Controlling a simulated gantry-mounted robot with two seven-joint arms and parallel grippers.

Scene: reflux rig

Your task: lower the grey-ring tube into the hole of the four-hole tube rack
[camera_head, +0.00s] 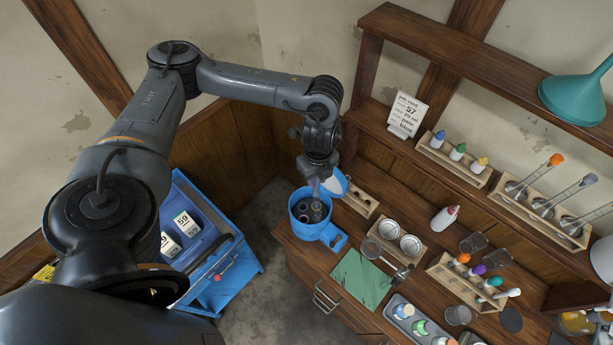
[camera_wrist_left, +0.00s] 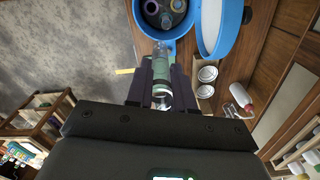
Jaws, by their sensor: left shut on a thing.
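My left gripper (camera_head: 318,178) is above the open blue round pot-like device (camera_head: 316,233) on the bench. In the left wrist view, the left gripper (camera_wrist_left: 161,88) is shut on a clear, greenish tube (camera_wrist_left: 160,68); its ring colour is not clear there. The tube points toward the blue device, and I cannot tell whether its end is inside. Dark and ringed round openings show inside the device. A small wooden rack with dark holes (camera_head: 373,207), likely the four-hole tube rack, stands just right of the device, partly hidden by its raised lid (camera_head: 336,184). My right gripper is not in view.
Right of the device are a holder with two metal cups (camera_head: 400,240), a green mat (camera_head: 361,279) and a white bottle (camera_head: 444,218). Wooden racks with coloured caps (camera_head: 465,283) stand further right. A blue cart (camera_head: 222,292) stands left, across a floor gap.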

